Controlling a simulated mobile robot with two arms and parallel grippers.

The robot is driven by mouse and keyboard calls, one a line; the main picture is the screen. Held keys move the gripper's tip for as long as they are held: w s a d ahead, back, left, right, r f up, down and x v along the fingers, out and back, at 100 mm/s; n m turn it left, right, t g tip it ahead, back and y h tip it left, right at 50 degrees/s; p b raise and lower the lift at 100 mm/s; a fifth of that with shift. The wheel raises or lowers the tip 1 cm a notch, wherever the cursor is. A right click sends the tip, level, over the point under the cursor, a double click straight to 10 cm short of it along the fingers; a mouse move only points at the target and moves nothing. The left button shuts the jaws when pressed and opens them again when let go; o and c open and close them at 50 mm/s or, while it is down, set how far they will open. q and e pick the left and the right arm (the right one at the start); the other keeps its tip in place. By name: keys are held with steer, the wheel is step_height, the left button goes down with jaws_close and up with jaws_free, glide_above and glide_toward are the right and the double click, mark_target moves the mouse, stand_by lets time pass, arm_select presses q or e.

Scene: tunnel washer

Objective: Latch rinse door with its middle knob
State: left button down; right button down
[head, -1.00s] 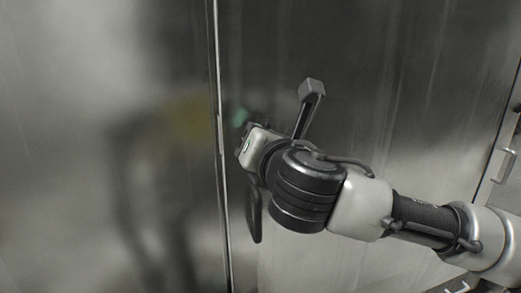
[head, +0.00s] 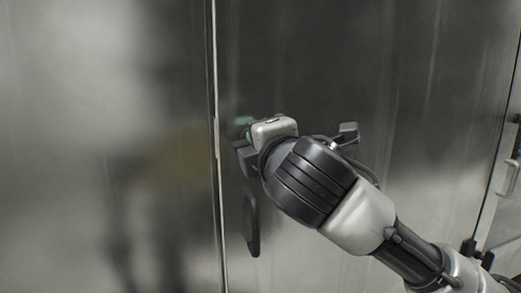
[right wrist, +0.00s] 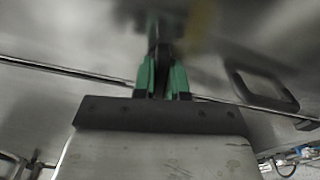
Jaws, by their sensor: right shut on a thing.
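The steel door (head: 370,60) fills the right of the head view, with a vertical seam along its left edge. My right gripper (head: 242,124) is at the door's face just right of this seam, and my wrist partly covers it. In the right wrist view, the green fingertips (right wrist: 161,78) are shut on a narrow dark part, the knob (right wrist: 162,42). The knob's outline is blurred and mostly hidden between the fingers. My left gripper is in neither view.
A dark loop handle (head: 251,222) is on the door just below my right gripper; it also shows in the right wrist view (right wrist: 262,88). A smooth steel panel (head: 100,80) lies left of the seam. Another handle (head: 507,177) is at the far right.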

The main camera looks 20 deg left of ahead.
steer(key=shift+f+m+b, duration=0.1)
steer(key=shift+m+b, duration=0.3)
steer(key=shift+m, duration=0.7)
steer(key=c, duration=1.2)
jaws_free()
steer(key=shift+d, duration=0.1)
steer(key=shift+o, duration=0.2)
steer(key=b+v, duration=0.4)
steer(key=v, duration=0.6)
steer(key=shift+s+d, duration=0.25)
steer(key=shift+s, duration=0.05)
